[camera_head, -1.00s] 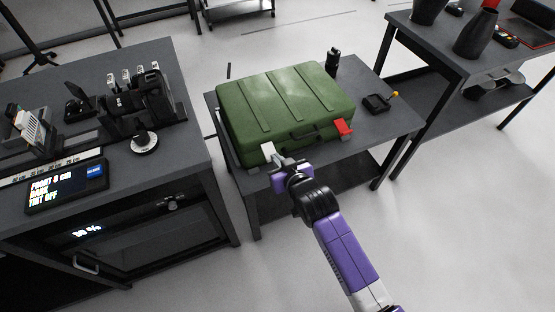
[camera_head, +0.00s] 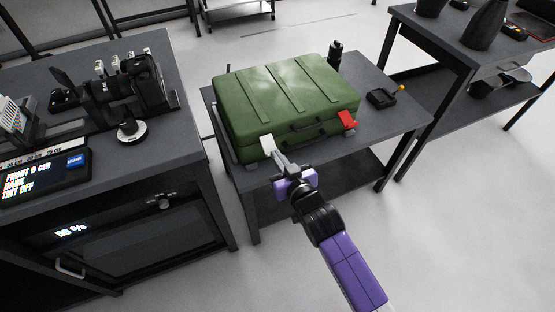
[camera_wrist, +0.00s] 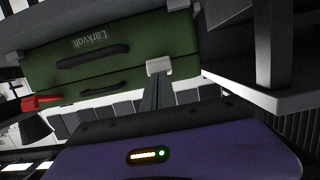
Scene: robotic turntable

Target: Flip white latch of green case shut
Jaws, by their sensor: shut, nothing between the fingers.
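The green case (camera_head: 285,98) lies closed on a dark table, its handle side facing me. It also shows in the wrist view (camera_wrist: 130,58). The white latch (camera_head: 267,144) is on the left of its front face and sticks outward. My gripper (camera_head: 280,160) is shut and empty, its fingertips right at the white latch. In the wrist view the fingertips (camera_wrist: 158,82) meet the lower edge of the white latch (camera_wrist: 159,66); whether they touch it or sit just beneath it I cannot tell. The red latch (camera_head: 347,120) on the right also sticks out.
The dark table (camera_head: 395,122) bears a black bottle (camera_head: 334,58) and a small black holder (camera_head: 381,97) beyond the case. A bench with a camera (camera_head: 140,82) and a display (camera_head: 45,176) stands at left. The floor in front is clear.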

